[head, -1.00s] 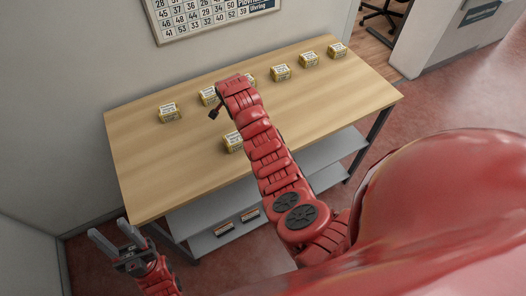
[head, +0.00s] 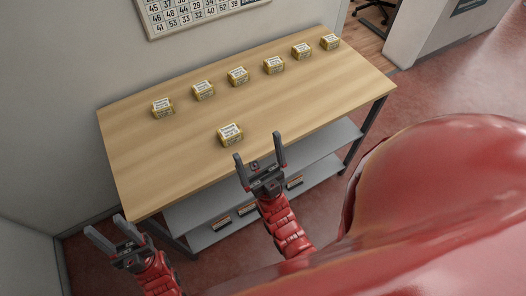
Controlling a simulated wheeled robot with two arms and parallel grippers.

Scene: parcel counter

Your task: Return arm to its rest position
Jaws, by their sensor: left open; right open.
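My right gripper (head: 259,158) is open and empty. In the head view it shows at the table's front edge, just below a single small yellow box (head: 230,134) with a white label, and apart from it. My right arm is drawn back, with its red links running down from the gripper. My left gripper (head: 103,234) is open and empty at the lower left, in front of the table's front left corner.
The wooden table (head: 170,155) carries a row of several yellow boxes (head: 238,76) along its back. The grey lower shelf (head: 205,238) holds several small dark items. A number board (head: 200,10) hangs on the wall. Red floor lies in front.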

